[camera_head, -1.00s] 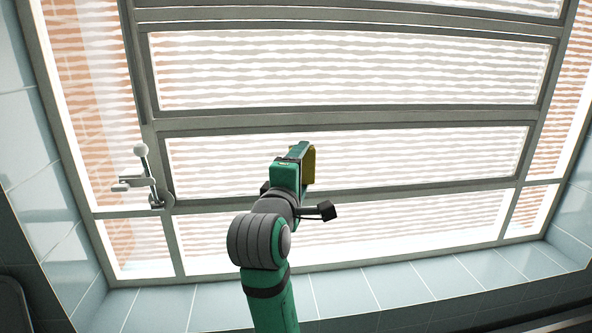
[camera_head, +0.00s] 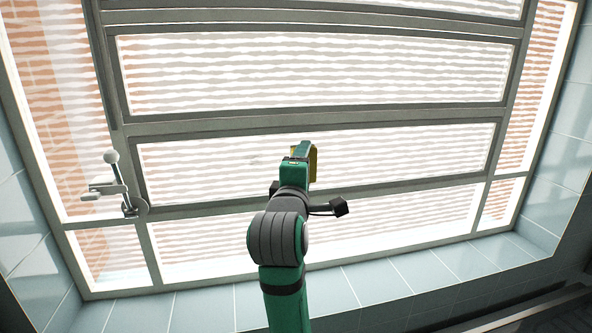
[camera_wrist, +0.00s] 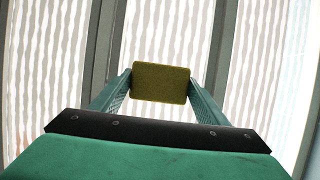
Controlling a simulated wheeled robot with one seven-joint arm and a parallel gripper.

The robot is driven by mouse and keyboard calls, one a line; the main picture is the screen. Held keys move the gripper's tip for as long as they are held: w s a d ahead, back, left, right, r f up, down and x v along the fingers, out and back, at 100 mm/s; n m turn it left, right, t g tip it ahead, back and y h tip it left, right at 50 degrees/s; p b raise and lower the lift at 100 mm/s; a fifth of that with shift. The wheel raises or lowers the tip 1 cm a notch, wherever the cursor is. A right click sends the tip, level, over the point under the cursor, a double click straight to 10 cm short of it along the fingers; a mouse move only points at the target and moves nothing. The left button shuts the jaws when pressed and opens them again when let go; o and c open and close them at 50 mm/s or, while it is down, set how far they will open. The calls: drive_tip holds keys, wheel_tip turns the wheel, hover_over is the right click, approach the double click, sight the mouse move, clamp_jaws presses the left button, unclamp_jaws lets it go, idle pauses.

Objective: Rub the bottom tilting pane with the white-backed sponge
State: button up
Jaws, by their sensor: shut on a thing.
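The bottom tilting pane (camera_head: 400,155) is the lowest framed louvre of the window, with a wavy striped look through its glass. No white backing is visible. I cannot tell whether the sponge touches the glass.
A second tilting pane (camera_head: 320,70) sits above. A metal lever handle with a round knob (camera_head: 111,157) is on the frame at the left. A fixed strip of glass (camera_head: 400,215) and a tiled sill (camera_head: 370,282) lie below. Tiled walls close both sides.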

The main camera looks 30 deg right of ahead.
drive_tip(key=shift+s+d+f, duration=0.1)
drive_tip(key=shift+s+d, duration=0.2)
drive_tip(key=shift+d, duration=0.65)
drive_tip(key=shift+s+d+f, duration=0.1)
drive_tip(key=shift+s+d, duration=0.15)
drive_tip(key=shift+d, duration=0.65)
drive_tip(key=shift+w+a+r, duration=0.1)
drive_tip(key=shift+w+a, duration=0.55)
drive_tip(key=shift+a, duration=1.6)
drive_tip(key=shift+w+a+f, duration=0.1)
drive_tip(key=shift+w+a, duration=0.55)
drive_tip(key=shift+a, duration=1.6)
drive_tip(key=shift+w+a+r, duration=0.1)
drive_tip(key=shift+w+a, duration=0.55)
drive_tip(key=shift+a, duration=1.6)
drive_tip(key=shift+w+a, duration=0.3)
drive_tip(key=shift+a, duration=0.55)
drive_tip(key=shift+w+a, duration=0.3)
drive_tip(key=shift+a, duration=0.5)
drive_tip(key=shift+s+a, duration=0.25)
drive_tip(key=shift+s, duration=0.7)
drive_tip(key=shift+s+a, duration=0.25)
drive_tip(key=shift+s, duration=0.75)
drive_tip(key=shift+s+a, duration=0.25)
drive_tip(key=shift+s, duration=0.7)
drive_tip(key=shift+s, duration=0.1)
drive_tip(key=s, duration=0.1)
drive_tip(key=s+a, duration=0.1)
drive_tip(key=shift+s, duration=0.35)
